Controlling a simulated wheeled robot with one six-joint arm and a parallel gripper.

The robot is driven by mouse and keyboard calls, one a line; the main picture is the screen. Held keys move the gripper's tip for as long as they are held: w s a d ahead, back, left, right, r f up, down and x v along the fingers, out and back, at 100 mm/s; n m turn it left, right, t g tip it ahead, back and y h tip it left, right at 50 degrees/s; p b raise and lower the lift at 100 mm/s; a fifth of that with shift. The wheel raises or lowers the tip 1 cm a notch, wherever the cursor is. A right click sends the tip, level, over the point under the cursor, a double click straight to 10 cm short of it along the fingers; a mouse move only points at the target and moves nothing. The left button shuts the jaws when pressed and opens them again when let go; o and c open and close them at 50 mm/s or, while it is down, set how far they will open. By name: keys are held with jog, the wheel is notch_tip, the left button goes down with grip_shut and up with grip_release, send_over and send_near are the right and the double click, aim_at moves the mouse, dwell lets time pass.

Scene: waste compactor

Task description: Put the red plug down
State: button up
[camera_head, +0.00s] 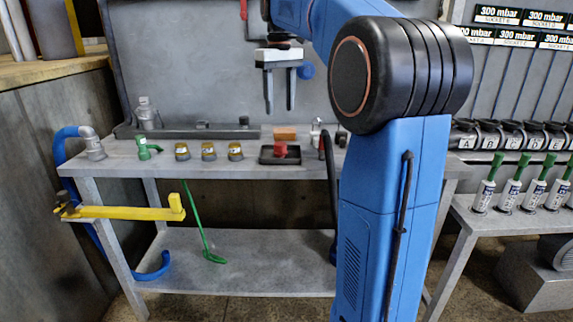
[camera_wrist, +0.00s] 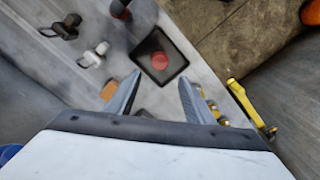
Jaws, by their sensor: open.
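The red plug (camera_head: 280,149) sits in a small black tray (camera_head: 265,160) on the grey workbench. In the wrist view the red plug (camera_wrist: 159,60) shows as a round red top inside the dark square tray (camera_wrist: 180,65). My gripper (camera_head: 279,108) is open and empty, with its fingers pointing down above the tray, clear of the plug. In the wrist view the open fingers of my gripper (camera_wrist: 160,78) lie apart with nothing between them.
An orange block (camera_head: 285,133) lies just behind the tray. A black-handled tool (camera_head: 328,150) is to the right. A yellow bar (camera_head: 125,212) juts out at the bench's front left.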

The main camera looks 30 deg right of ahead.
jog(key=s+a+f+t, duration=0.1)
jog(key=s+a+f, duration=0.4)
jog(key=s+f, duration=0.4)
jog(key=s+a+f+t, duration=0.2)
jog(key=s+a+f, duration=0.3)
jog(key=s+f, duration=0.4)
jog(key=s+a+f+t, duration=0.1)
jog(key=s+a+f, duration=0.4)
jog(key=s+f, duration=0.3)
jog(key=s, duration=0.4)
jog(key=shift+a+f+m+t, duration=0.4)
